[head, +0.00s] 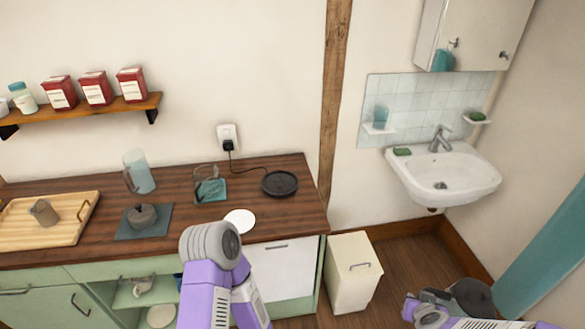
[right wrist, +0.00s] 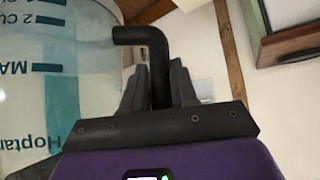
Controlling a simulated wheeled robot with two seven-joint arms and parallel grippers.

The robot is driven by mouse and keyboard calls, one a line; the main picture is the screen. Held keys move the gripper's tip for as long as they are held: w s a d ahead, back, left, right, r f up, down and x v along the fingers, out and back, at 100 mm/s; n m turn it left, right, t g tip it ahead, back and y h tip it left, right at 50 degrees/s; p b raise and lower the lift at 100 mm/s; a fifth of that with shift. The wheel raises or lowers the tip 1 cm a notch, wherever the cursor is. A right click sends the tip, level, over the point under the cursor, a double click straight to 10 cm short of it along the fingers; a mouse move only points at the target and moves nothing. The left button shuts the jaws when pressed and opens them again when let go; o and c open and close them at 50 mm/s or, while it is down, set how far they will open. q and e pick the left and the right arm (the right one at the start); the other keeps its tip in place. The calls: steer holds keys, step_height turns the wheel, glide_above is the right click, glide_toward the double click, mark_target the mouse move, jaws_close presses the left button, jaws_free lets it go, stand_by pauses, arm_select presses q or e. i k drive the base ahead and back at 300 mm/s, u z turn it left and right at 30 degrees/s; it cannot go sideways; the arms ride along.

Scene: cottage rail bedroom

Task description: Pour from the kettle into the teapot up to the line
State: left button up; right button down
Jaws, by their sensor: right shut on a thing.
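My right gripper (right wrist: 158,88) is shut on the black handle of the kettle in the right wrist view. The kettle (right wrist: 25,110) is clear, with teal markings that read upside down there. In the head view a dark round part (head: 472,297) shows at my right gripper (head: 440,303), low at the right, away from the counter. A small dark grey lidded pot (head: 143,215), probably the teapot, stands on a dark mat (head: 125,233). A glass vessel (head: 208,180) stands on a teal mat behind it to the right. The line cannot be made out.
The wooden counter (head: 300,215) also holds a clear jug (head: 140,170), a tray (head: 20,240) with a grey cup (head: 43,212), a white disc (head: 240,221) and an empty black corded base (head: 280,183). A cream bin (head: 350,275) and a basin (head: 445,180) are right.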

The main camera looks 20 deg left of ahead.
mark_target(207, 182)
steer(key=k, duration=0.7)
steer(key=u, duration=1.5)
steer(key=i, duration=0.45)
